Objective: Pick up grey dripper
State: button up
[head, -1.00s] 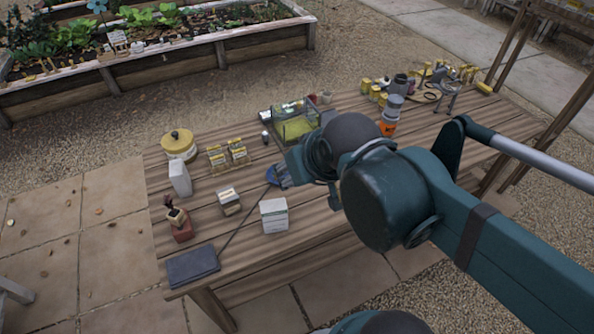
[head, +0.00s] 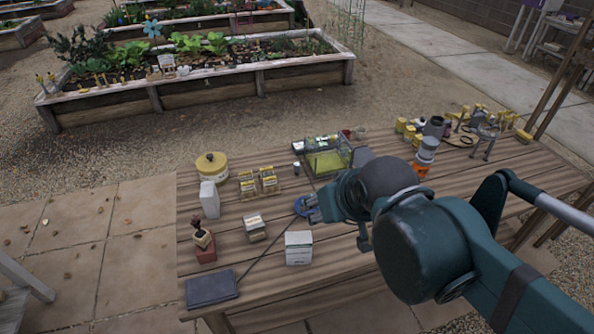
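I cannot tell for sure which thing is the grey dripper. A grey metal piece on thin legs (head: 486,133) stands at the far right of the wooden table, and a dark grey cup-like thing (head: 434,126) stands to its left; either is small in view. My gripper (head: 311,208) is low over the middle of the table, beside a blue round thing (head: 300,206). It is well to the left of both grey things. My arm hides part of the table, and the fingers are too small to show whether they are open or shut.
Near my gripper are a white box (head: 298,247), a small label-fronted box (head: 254,227) and a glass-sided tray (head: 328,162). A yellow tin (head: 212,167) and dark book (head: 211,289) are left. An orange-and-grey bottle (head: 425,156) stands behind my arm.

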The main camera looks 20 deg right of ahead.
jog(key=shift+w, duration=0.1)
jog(key=shift+c, duration=0.7)
jog(key=w, duration=0.2)
jog(key=m+g, duration=0.7)
jog(key=m, duration=0.9)
send_over(297, 164)
notch_tip(297, 164, down, 23)
jog(key=shift+s+r+p, duration=0.1)
jog(key=shift+s+p, duration=0.05)
jog(key=shift+p, duration=0.2)
jog(key=shift+w+f+m, duration=0.2)
jog(key=shift+f+m, duration=0.1)
jog(key=shift+f, duration=0.2)
jog(key=shift+f, duration=0.1)
